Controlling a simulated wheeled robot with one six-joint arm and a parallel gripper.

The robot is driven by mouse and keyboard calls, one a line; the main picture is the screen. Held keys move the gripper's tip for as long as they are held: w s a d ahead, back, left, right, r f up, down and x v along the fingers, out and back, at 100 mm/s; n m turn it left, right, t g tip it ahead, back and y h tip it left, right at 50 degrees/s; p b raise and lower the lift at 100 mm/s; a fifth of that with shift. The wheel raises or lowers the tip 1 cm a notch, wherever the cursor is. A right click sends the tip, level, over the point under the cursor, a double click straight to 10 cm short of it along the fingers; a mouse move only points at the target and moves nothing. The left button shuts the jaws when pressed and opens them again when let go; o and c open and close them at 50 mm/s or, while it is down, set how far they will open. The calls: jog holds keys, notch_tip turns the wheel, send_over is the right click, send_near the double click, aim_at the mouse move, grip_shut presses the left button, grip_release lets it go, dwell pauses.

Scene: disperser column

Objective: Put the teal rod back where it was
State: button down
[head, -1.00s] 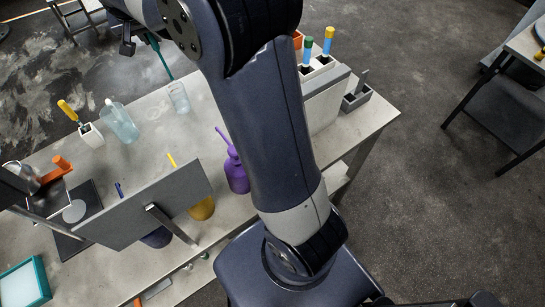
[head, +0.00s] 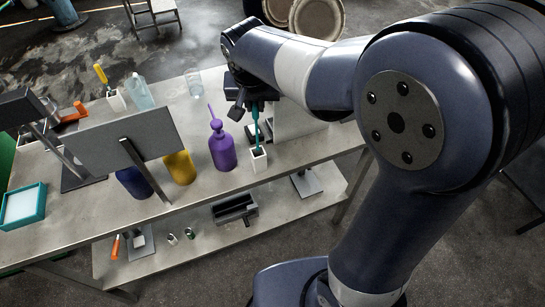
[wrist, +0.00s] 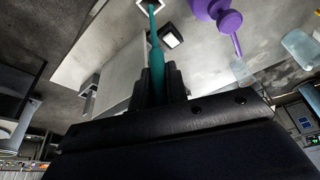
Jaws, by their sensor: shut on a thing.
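My gripper (head: 250,103) is shut on the teal rod (head: 256,127) and holds it nearly upright above the table. The rod's lower end is at the dark opening of a small white square holder (head: 259,163). I cannot tell how far inside it is. In the wrist view the teal rod (wrist: 154,36) runs from between the dark jaws (wrist: 157,82) to the white-rimmed holder (wrist: 141,5), which is cut off by the top edge.
A purple bottle (head: 222,153) with a thin spout stands just left of the holder. A pale block (head: 292,123) is right of the gripper. A lower shelf (head: 190,260) holds a dark tray.

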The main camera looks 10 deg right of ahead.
aim_at(256, 124)
notch_tip(256, 124, down, 9)
jog(key=shift+r+p, duration=0.15)
jog(key=shift+p, duration=0.3)
jog(key=shift+f, duration=0.25)
jog(key=c, duration=1.4)
grip_release()
jog(key=shift+r, duration=0.1)
jog(key=shift+r, duration=0.15)
jog(key=shift+r, duration=0.2)
jog(key=b+v, duration=0.1)
jog(key=v, duration=1)
jog(key=shift+r, duration=0.3)
jog(key=shift+f, duration=0.1)
